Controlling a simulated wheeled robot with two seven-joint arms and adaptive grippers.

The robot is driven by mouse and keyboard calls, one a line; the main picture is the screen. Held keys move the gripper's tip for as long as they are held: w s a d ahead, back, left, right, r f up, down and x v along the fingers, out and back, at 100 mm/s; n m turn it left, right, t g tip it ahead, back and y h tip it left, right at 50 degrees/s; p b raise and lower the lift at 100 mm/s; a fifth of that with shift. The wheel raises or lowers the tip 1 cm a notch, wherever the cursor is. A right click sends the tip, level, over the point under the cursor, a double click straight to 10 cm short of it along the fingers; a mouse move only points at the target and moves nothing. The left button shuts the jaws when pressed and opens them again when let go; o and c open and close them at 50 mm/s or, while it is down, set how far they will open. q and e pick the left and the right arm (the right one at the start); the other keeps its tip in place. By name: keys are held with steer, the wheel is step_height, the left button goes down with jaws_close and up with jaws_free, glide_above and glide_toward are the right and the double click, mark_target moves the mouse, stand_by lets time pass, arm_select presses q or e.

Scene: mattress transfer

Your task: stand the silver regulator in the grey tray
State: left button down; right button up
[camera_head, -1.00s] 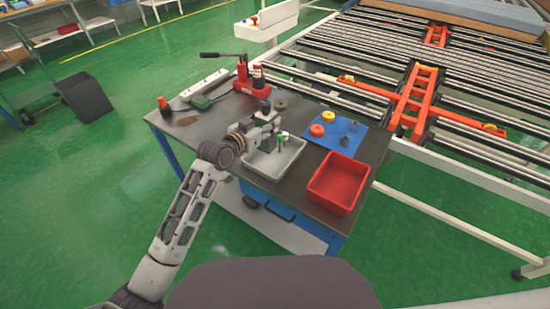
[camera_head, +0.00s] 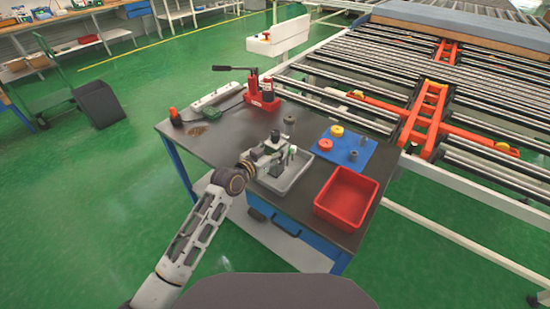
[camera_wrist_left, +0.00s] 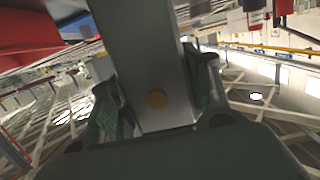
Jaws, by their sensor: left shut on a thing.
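The grey tray (camera_head: 292,184) lies on the dark workbench, left of the red bin. My left gripper (camera_head: 278,155) is over the tray's far left part, partly hiding it. In the left wrist view my gripper (camera_wrist_left: 158,112) is shut on the silver regulator (camera_wrist_left: 145,55), which shows as a smooth metal block with a small brass-coloured round part. In the head view the regulator is small and hard to separate from the gripper. I cannot tell whether its lower end touches the tray floor. My right gripper is not in view.
A red bin (camera_head: 345,200) stands right of the tray. A blue mat (camera_head: 347,153) with yellow and red-orange rings and small grey parts lies behind it. A red hand pump (camera_head: 262,92) stands at the back. Roller conveyors (camera_head: 385,70) lie beyond the bench.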

arm_select(q)
steer(key=shift+r, duration=0.1)
steer(key=shift+f, duration=1.75)
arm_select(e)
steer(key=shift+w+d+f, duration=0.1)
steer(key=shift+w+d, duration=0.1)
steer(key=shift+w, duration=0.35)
arm_select(q)
steer(key=shift+f, duration=0.15)
steer(key=c, duration=0.8)
jaws_free()
steer(key=shift+f, duration=0.15)
steer(key=shift+o, duration=0.5)
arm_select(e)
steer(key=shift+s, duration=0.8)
